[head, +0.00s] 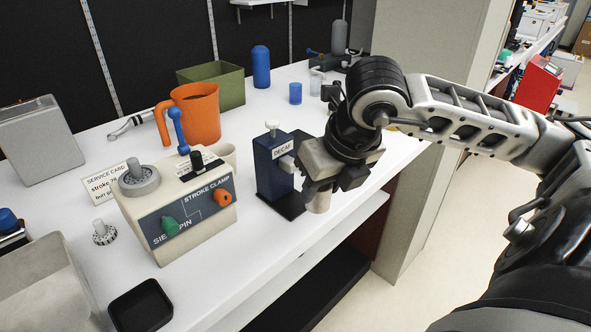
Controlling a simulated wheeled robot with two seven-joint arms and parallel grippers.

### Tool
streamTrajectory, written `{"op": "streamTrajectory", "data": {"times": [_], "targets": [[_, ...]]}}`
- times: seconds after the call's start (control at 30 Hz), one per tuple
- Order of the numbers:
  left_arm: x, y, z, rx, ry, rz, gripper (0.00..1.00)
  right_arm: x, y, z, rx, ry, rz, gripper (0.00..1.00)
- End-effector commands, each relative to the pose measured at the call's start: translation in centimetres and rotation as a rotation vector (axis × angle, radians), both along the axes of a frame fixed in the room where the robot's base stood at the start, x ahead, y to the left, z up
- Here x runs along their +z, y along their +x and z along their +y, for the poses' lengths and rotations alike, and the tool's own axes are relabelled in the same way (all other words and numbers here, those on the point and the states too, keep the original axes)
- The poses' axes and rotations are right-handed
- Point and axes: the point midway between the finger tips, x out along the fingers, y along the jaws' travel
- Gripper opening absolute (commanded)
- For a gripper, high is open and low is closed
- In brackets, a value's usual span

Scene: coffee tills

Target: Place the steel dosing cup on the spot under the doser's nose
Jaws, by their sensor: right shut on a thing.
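My right gripper (320,184) points down just right of the doser and is shut on the steel dosing cup (318,201). Only the cup's lower part shows below the fingers. The cup appears upright at the right end of the base plate, near the counter's front edge. I cannot tell if it touches anything. My left gripper is not in view.
A beige control box (178,215) with green and orange knobs stands left of the doser. Behind are an orange jug (195,115), a green bin (215,82) and a blue bottle (261,66). A black tray (141,306) lies at the front.

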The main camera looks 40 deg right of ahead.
Motion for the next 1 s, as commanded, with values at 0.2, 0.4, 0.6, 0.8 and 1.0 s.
{"op": "streamTrajectory", "data": {"times": [0.2, 0.4, 0.6, 0.8, 1.0], "targets": [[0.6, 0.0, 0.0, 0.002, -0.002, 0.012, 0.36, -1.4, 3.0, 0.0, 0.003, 0.004, 0.0, 0.14], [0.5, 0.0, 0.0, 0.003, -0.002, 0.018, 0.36, -2.3, 4.5, -0.3, 0.004, 0.0, 0.0, 0.14], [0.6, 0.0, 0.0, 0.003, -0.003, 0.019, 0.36, -4.0, 6.8, -0.5, 0.004, 0.0, 0.002, 0.14], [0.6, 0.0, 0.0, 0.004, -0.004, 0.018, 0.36, -4.7, 7.4, -0.6, 0.005, -0.004, 0.002, 0.14], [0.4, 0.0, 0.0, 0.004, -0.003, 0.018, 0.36, -4.8, 7.4, -0.6, 0.005, -0.003, 0.001, 0.14]]}}
